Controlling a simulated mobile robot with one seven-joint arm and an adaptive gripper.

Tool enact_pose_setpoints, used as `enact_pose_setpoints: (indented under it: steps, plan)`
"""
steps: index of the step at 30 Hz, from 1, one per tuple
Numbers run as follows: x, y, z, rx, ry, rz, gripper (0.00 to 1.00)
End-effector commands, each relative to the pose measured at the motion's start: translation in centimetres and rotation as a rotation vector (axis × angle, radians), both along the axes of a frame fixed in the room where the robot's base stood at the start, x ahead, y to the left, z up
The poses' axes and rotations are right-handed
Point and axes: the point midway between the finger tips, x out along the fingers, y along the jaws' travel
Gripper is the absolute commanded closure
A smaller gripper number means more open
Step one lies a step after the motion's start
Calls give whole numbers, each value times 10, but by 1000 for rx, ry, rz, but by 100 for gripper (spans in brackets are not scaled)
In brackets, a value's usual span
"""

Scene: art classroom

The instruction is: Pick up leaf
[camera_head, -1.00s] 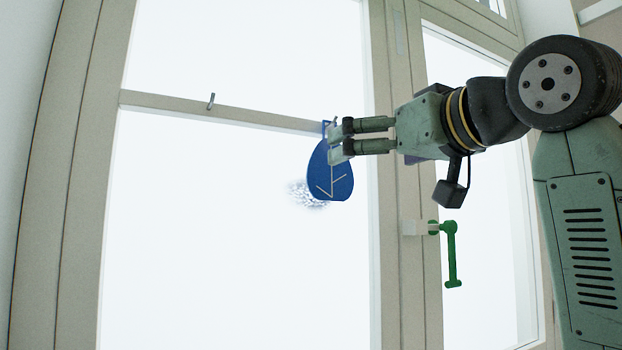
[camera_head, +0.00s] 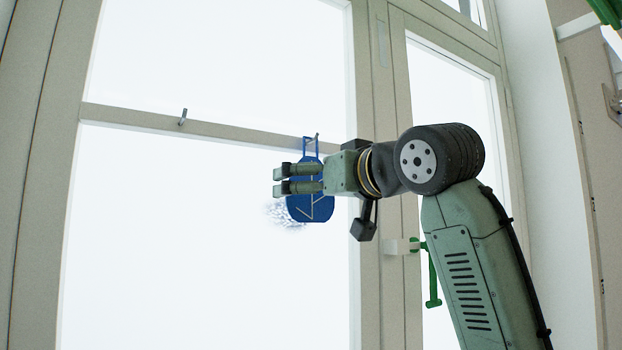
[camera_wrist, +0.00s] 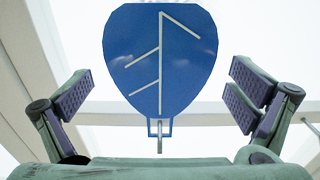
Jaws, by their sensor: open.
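The leaf (camera_head: 312,208) is a flat blue leaf-shaped piece with pale vein lines. It hangs by a narrow blue loop from a small hook on the window's crossbar. My gripper (camera_head: 279,179) is open and empty. In the head view its fingers cross the leaf's upper part, hide some of it, and reach past its left edge. In the wrist view the leaf (camera_wrist: 159,62) fills the upper middle, between the two spread fingers of my gripper (camera_wrist: 157,97). Gaps show on both sides, and neither finger visibly touches it.
A second hook (camera_head: 183,117) on the crossbar (camera_head: 240,134) at left is empty. A green window handle (camera_head: 433,275) is on the frame right of the leaf, close to my arm. The window panes (camera_head: 180,240) behind are bright, with open space at left.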

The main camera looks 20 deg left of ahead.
Motion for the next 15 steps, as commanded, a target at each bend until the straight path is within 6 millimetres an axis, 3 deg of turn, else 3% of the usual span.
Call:
enact_pose_setpoints:
  steps: [11,15]
  plan:
    - [8,10,-1,1,1,0,1]
    - [8,10,-1,1,1,0,10]
